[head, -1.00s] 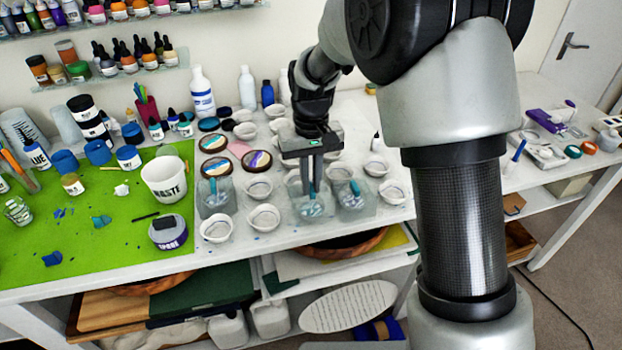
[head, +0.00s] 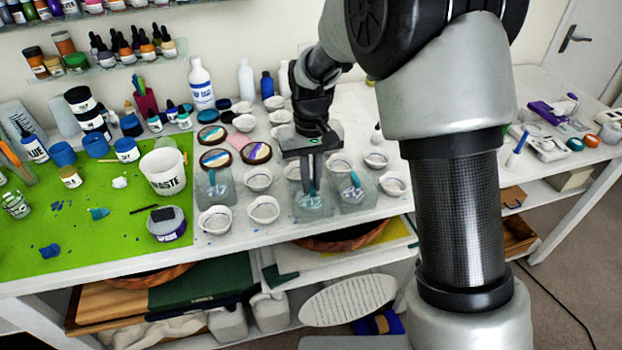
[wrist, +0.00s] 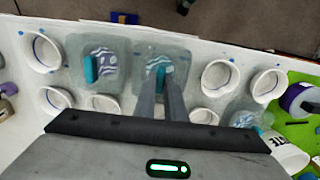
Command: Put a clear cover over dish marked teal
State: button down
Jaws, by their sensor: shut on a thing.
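My gripper (head: 310,182) points straight down over the middle one of three clear covers and is shut on its teal upright handle. This middle clear cover (head: 308,212) stands on the white table over something with a teal and white swirl. It shows in the wrist view (wrist: 172,48) below my fingers (wrist: 165,85). A second clear cover (head: 361,203) with a teal handle stands close to its right, and a third (head: 214,196) to its left. I cannot tell which dish is marked teal, or whether the held cover is lifted.
White cups, such as one in front (head: 263,210), crowd around the covers. Round swirl-patterned pieces (head: 256,152) lie behind. A waste cup (head: 163,172) and a spare pot (head: 167,225) stand on the green mat (head: 110,235). The table's front edge is close.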

dwell(0.3)
jog(key=c, duration=1.7)
grip_release()
jog(key=shift+c, duration=0.2)
notch_tip(320, 180, up, 17)
jog(key=p, duration=0.1)
jog(key=shift+r+p, duration=0.15)
jog(key=shift+p, duration=0.2)
